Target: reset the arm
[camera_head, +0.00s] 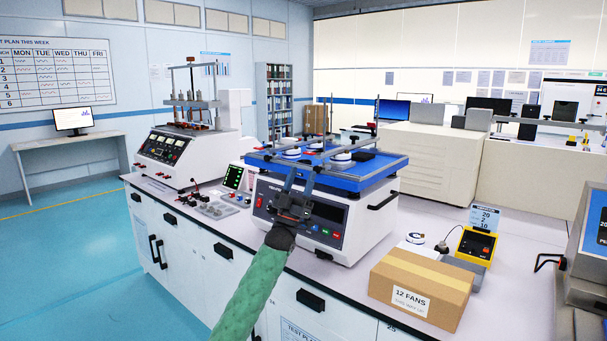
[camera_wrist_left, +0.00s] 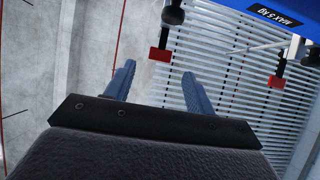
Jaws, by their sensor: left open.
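My left arm, in a green sleeve, reaches up from the bottom of the head view. Its gripper (camera_head: 298,180) is in front of the tester with the blue top plate (camera_head: 385,172), near the plate's front edge. In the left wrist view the two grey-blue fingers (camera_wrist_left: 153,88) are spread apart with nothing between them. The blue plate (camera_wrist_left: 245,12) shows at the upper right there, with red-tipped clamps below it. I cannot tell how far the fingers are from the tester. My right gripper is not in view.
A cardboard box (camera_head: 420,288) stands on the bench at right, with a yellow meter (camera_head: 477,245) behind it. Another tester (camera_head: 185,150) stands at the left, and a small green-screen instrument (camera_head: 234,178) sits between the testers. The aisle floor (camera_head: 75,260) at left is clear.

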